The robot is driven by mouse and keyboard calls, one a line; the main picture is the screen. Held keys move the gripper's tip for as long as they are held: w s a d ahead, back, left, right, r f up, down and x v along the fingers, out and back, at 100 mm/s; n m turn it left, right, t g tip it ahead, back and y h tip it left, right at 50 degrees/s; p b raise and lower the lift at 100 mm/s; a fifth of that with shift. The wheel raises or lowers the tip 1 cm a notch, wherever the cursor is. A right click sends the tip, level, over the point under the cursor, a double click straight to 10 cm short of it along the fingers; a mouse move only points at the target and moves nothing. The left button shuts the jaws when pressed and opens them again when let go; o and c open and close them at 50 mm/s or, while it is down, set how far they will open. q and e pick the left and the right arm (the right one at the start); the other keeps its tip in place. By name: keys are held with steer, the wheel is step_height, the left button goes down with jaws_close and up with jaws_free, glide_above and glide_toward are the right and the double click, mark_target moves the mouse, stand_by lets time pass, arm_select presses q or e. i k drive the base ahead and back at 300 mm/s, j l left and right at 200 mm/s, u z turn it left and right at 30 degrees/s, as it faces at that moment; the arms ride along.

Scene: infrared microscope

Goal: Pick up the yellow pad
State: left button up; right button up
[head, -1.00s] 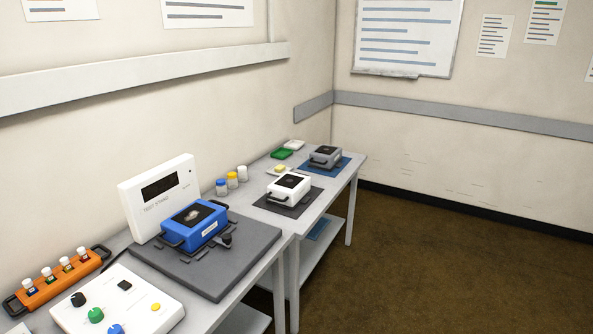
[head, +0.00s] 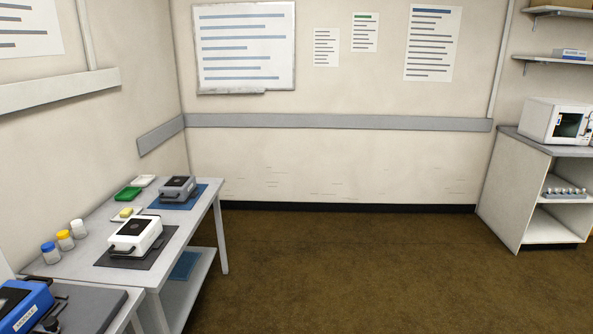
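A small yellow pad (head: 126,212) lies on a small white tray (head: 117,216) on the grey table (head: 85,262) at the left of the head view. It sits behind a white box-shaped device with a dark top (head: 136,234) and in front of a green tray (head: 128,194). Neither of my grippers shows in the head view.
Jars with blue, yellow and white lids (head: 65,240) stand left of the white device. A grey device (head: 178,188) rests on a blue mat (head: 196,199). A blue device (head: 25,304) is at lower left. The brown floor (head: 370,265) is clear; a cabinet (head: 513,195) stands right.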

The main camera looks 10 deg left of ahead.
mark_target(126, 212)
steer(key=i, duration=2.35)
